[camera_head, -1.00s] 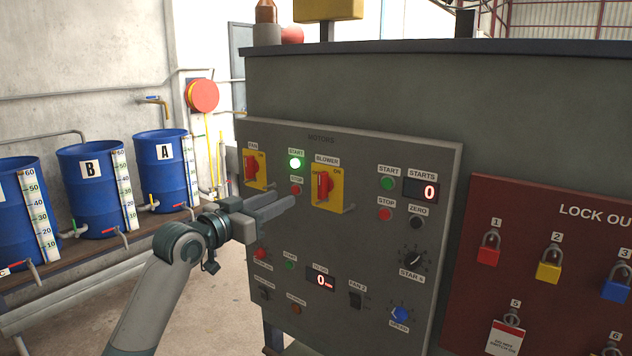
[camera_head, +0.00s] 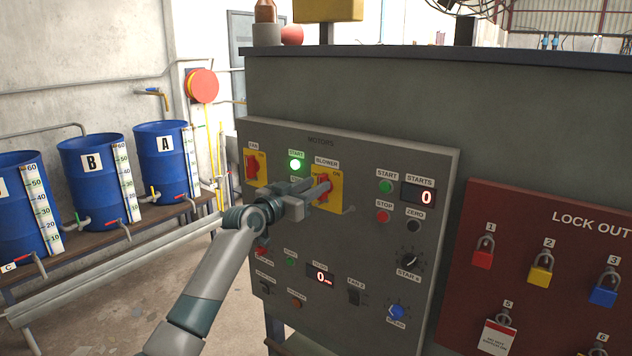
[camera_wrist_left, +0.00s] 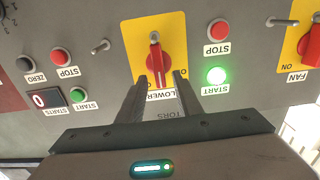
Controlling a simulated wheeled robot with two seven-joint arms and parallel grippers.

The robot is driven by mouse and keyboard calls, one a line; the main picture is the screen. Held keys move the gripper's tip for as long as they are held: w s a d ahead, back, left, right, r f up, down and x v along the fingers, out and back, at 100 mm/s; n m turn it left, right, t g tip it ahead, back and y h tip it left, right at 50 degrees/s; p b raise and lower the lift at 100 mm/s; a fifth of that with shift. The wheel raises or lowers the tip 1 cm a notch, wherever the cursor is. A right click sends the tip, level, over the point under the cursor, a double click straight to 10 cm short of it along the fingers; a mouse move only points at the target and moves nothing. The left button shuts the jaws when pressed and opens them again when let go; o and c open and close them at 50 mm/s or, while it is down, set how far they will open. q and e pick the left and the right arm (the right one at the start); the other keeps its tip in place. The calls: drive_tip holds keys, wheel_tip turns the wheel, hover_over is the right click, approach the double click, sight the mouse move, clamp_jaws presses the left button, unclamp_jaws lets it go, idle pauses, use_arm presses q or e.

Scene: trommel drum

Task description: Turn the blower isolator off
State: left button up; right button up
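The blower isolator has a red handle (camera_head: 323,185) on a yellow plate (camera_head: 336,200) under the BLOWER label. The handle stands about upright on its plate. My left gripper (camera_head: 318,190) is at the handle, partly covering it from the left. In the left wrist view, which is upside down, the red handle (camera_wrist_left: 155,62) lies between the two fingertips of the left gripper (camera_wrist_left: 161,78). The fingers are apart, with gaps beside the handle; I cannot tell if either touches it. My right gripper is not in view.
The fan isolator (camera_head: 254,168) and a lit green start button (camera_head: 296,165) sit to the left. A metal hook peg (camera_head: 349,210) sticks out at the plate's lower right. The red lockout board (camera_head: 520,240) with padlocks stands at the right.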

use_arm(q)
drive_tip(key=shift+w+d, duration=0.4)
drive_tip(key=shift+w, duration=0.15)
drive_tip(key=shift+c, duration=0.6)
clamp_jaws()
